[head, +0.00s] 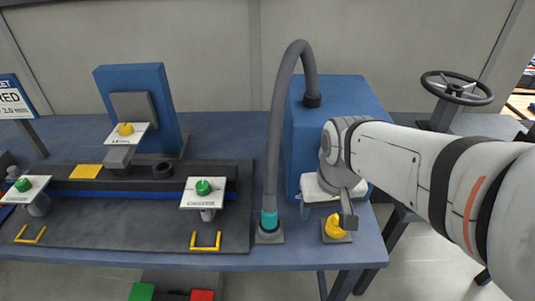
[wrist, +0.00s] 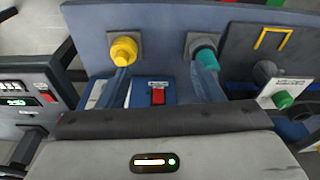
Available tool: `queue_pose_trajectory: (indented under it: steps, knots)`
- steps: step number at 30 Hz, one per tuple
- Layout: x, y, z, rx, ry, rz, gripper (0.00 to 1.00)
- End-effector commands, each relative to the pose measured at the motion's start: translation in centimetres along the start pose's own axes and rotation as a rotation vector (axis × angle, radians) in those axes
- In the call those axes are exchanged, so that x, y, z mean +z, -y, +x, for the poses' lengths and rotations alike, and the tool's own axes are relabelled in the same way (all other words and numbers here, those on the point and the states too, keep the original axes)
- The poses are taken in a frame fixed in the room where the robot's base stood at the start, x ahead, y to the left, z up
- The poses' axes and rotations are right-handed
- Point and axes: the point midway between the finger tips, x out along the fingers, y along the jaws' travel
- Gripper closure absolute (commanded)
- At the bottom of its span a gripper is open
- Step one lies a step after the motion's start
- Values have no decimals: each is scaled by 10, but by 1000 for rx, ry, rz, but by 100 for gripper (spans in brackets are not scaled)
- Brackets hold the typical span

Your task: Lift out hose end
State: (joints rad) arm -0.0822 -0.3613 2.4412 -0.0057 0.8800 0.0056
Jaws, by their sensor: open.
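The hose (head: 285,110) is a grey tube that arches from the top of a blue box down to a teal end collar (head: 269,220). The collar stands upright at a small grey plate near the bench's front edge. In the wrist view the teal end (wrist: 205,57) shows at right of centre. My gripper (head: 327,212) is open and empty, in front of the blue box, to the right of the hose end and apart from it. A yellow knob (head: 336,228) on its own plate is close by my fingers; it also shows in the wrist view (wrist: 124,50).
The blue box (head: 345,95) stands behind my gripper. To the left, a dark tray (head: 130,232) carries labelled stands with green and yellow knobs and yellow handles. A black handwheel (head: 457,88) is at right. Bare bench (head: 220,133) lies left of the hose.

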Motion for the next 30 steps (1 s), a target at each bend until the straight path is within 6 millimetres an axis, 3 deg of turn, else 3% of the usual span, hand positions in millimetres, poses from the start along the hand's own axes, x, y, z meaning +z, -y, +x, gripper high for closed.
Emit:
queue_pose_trajectory:
  steps: [6, 12, 18, 30]
  knots:
    - [-52, 43, 37, -20, 97, -145, 39]
    - [-80, 80, 73, -28, 157, -242, 39]
    - [-88, 96, 92, -30, 181, -282, 39]
    - [-77, 97, 139, -29, 186, -282, 39]
